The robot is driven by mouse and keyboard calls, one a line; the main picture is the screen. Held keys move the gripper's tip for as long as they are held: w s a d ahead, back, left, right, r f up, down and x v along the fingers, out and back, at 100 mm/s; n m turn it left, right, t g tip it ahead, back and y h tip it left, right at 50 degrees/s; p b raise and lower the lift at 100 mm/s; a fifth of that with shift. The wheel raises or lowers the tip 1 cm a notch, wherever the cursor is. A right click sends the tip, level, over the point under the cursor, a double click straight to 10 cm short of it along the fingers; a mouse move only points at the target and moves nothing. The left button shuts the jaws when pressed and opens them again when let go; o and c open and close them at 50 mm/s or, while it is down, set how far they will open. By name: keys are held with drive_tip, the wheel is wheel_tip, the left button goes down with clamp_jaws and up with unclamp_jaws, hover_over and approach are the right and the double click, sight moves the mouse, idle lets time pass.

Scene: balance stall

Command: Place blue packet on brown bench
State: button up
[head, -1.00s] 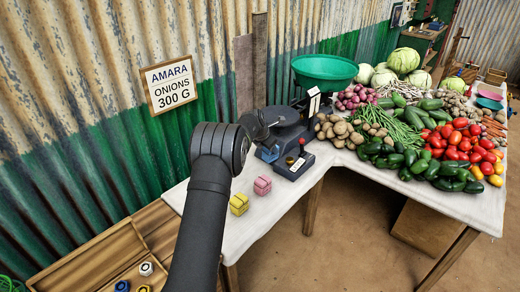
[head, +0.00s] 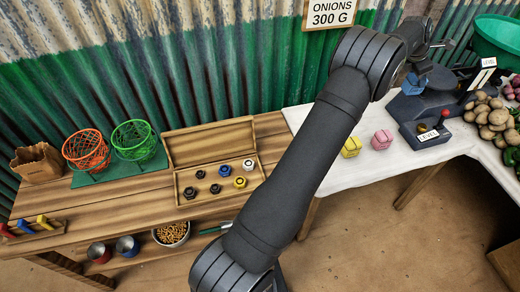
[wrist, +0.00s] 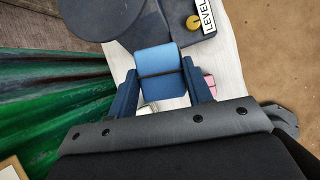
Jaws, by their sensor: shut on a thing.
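My gripper (wrist: 160,84) is shut on the blue packet (wrist: 156,58), a small block with a dark band around it. In the head view the blue packet (head: 415,84) hangs below my wrist, over the white-topped table (head: 335,180) near the scale. The gap beneath it is hard to judge. The brown bench (head: 120,216) is a plank bench at the left of the head view, apart from the packet. My forearm crosses the view between the bench and the table and hides part of both.
On the bench stand an open wooden box (head: 208,147) with several weights, an orange basket (head: 86,150), a green basket (head: 134,140) and a paper bag (head: 37,163). Bare planks show in front of them. Yellow (head: 351,147) and pink (head: 382,139) packets sit on the white table beside the scale (head: 425,108).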

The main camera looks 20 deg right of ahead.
drive_tip(key=w+a+n+t, duration=0.1)
drive_tip(key=w+a, duration=0.6)
drive_tip(key=a, duration=0.5)
drive_tip(key=w+a+n, duration=0.1)
drive_tip(key=w+a, duration=0.7)
drive_tip(key=a, duration=0.4)
drive_tip(key=w+a+n+t, duration=0.1)
drive_tip(key=w+a, duration=0.6)
drive_tip(key=a, duration=0.5)
drive_tip(key=w+a+n, duration=0.1)
drive_tip(key=a+n, duration=0.1)
drive_tip(key=a, duration=1.7)
drive_tip(key=s+a+y, duration=0.1)
drive_tip(key=s+a, duration=0.1)
drive_tip(key=a, duration=1)
drive_tip(key=n+t+y, duration=0.1)
drive_tip(key=n+t, duration=0.1)
drive_tip(key=n, duration=0.4)
hover_over(106, 221)
drive_tip(key=shift+f, duration=11)
